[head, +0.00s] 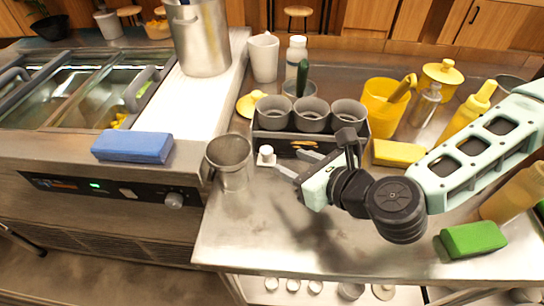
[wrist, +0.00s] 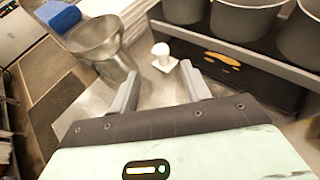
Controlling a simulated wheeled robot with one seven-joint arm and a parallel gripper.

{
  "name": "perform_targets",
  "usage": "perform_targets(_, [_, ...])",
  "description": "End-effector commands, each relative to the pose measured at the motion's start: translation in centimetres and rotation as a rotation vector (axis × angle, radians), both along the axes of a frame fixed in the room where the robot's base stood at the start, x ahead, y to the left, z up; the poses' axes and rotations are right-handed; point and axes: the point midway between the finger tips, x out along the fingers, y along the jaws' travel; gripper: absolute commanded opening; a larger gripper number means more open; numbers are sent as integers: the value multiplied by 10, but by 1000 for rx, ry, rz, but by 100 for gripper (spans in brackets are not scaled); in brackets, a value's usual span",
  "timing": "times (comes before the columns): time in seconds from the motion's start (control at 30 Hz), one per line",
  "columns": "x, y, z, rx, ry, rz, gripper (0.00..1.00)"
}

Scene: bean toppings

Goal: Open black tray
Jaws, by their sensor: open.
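The black tray (head: 272,145) is a dark box on the steel counter, with a row of grey cups above it. Its dark front with an orange mark also shows in the wrist view (wrist: 262,88). A small white knob-like thing (head: 266,153) stands by its left end, and it also shows in the wrist view (wrist: 162,54); I cannot tell whether it is joined to the tray. My gripper (head: 290,163) is open and empty in front of the tray. In the wrist view the fingers (wrist: 160,82) point toward the white knob, which lies beyond their tips.
A metal cup (head: 231,163) stands close left of my gripper. A blue sponge (head: 132,147) lies on the left unit. A yellow block (head: 398,153), a yellow pot (head: 382,108) and bottles crowd the right. A green sponge (head: 473,239) lies at the front right; the front-middle counter is clear.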

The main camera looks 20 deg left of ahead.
Motion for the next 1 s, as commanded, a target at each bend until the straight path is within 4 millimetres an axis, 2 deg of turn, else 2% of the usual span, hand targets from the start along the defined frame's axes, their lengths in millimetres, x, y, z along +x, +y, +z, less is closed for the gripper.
perform_targets(0.2, [21, 35, -16, -1, 1, 0, 47])
perform_targets(0.4, [34, 56, -26, 0, 0, -1, 47])
perform_targets(0.83, [39, 63, -31, -1, 0, -1, 47])
perform_targets(0.87, [39, 63, -31, -1, 0, -1, 41])
perform_targets(1.0, [39, 63, -31, -1, 0, -1, 2])
